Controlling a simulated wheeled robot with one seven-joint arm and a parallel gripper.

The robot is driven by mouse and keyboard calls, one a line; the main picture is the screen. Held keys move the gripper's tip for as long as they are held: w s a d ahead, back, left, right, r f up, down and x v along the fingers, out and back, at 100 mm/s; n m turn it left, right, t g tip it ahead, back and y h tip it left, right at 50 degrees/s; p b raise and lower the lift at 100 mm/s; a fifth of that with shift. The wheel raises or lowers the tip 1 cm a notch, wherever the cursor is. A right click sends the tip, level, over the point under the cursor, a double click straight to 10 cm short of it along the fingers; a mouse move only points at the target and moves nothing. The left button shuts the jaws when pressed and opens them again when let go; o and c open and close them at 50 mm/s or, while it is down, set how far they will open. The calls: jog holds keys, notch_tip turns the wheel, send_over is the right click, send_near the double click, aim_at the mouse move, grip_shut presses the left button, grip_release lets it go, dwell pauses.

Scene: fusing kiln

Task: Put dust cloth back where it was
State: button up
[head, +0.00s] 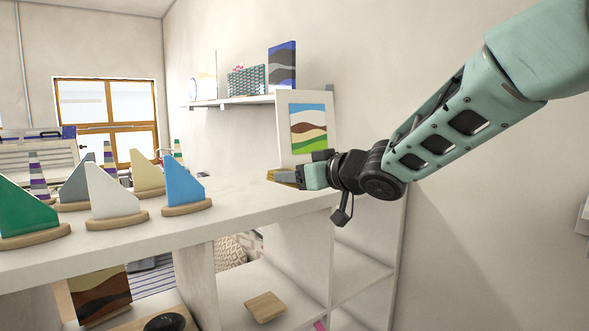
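My gripper (280,177) reaches in from the right, low over the right end of the white shelf unit's top (235,195), in front of a framed landscape panel. A small mustard-yellow patch (285,173) shows at its fingertips. It may be part of the dust cloth, but it is too small to tell. The fingers are seen from the side, so the gap between them is hidden. I cannot make out a dust cloth anywhere else in view.
Several glass sails on wooden bases, including a blue one (183,180) and a white one (110,192), stand on the left of the top. The landscape panel (309,128) stands close behind my gripper. A wall shelf (235,101) hangs behind. A wooden block (265,307) lies in a compartment below.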

jog(key=s+d+f+m+t+h, duration=0.1)
jog(key=s+d+f+m+h, duration=0.1)
jog(key=d+f, duration=0.7)
jog(key=s+d+f+m+t+h, duration=0.1)
jog(key=s+d+f+m+h, duration=0.2)
jog(key=d+f, duration=0.7)
jog(key=s+d+f+m+t+h, duration=0.1)
jog(key=s+d+f+m+h, duration=0.2)
jog(key=d+f, duration=0.7)
notch_tip(320, 180, down, 14)
jog(key=shift+s+r+h, duration=0.25)
jog(key=shift+s+h, duration=0.9)
jog(key=shift+h, duration=0.05)
jog(key=shift+r, duration=0.1)
